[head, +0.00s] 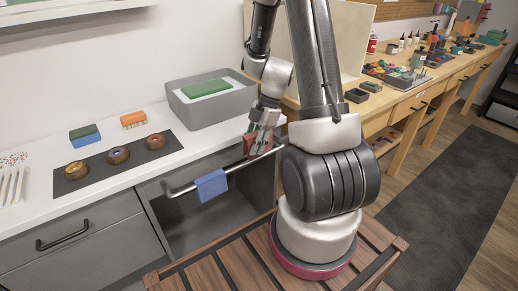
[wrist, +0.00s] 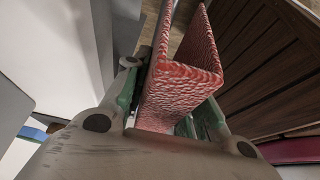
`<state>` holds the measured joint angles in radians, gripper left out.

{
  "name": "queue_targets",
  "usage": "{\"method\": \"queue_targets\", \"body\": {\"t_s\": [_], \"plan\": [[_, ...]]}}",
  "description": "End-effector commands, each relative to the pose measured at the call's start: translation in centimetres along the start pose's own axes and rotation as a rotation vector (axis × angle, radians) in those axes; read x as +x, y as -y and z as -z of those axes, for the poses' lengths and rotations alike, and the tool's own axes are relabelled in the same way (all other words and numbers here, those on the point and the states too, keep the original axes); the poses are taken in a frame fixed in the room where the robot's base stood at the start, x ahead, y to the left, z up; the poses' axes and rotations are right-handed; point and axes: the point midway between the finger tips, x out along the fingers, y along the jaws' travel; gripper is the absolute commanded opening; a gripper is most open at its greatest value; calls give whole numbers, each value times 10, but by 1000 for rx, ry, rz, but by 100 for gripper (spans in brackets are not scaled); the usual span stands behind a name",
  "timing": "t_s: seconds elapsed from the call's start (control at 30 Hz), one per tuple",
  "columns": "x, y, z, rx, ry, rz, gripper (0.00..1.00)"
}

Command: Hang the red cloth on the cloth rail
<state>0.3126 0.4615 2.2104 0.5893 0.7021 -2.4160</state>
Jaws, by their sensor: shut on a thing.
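The red cloth (head: 249,144) is at my gripper (head: 262,142), near the right end of the metal cloth rail (head: 183,189). In the wrist view the folded, woven red cloth (wrist: 188,80) sits between the green-padded fingers of my gripper (wrist: 168,112), which is shut on it. A grey rod, apparently the rail (wrist: 164,28), passes close beside the cloth's left side. I cannot tell whether the cloth touches the rail or straddles it. A blue cloth (head: 211,185) hangs over the rail to the left of my gripper.
The rail runs along the front of the white counter (head: 120,185) above an open grey recess. A grey basin (head: 212,107) with a green block stands behind my gripper. A dark mat (head: 90,181) with three doughnuts lies left. A slatted wooden surface (head: 225,266) is below.

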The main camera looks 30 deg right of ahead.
Motion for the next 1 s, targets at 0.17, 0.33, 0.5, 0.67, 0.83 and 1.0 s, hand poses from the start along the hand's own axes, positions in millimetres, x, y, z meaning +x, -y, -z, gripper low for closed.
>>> {"method": "queue_targets", "body": {"t_s": [0.17, 0.33, 0.5, 0.67, 0.83, 1.0], "plan": [[7, -8, -3, 1, -1, 2, 2], [21, -8, -8, 1, -1, 2, 2], [35, -9, -14, 2, -1, 1, 2], [48, -9, -20, 1, 0, 1, 2], [62, -9, -26, 1, 0, 1, 2], [74, -9, -31, 1, -1, 1, 2]]}}
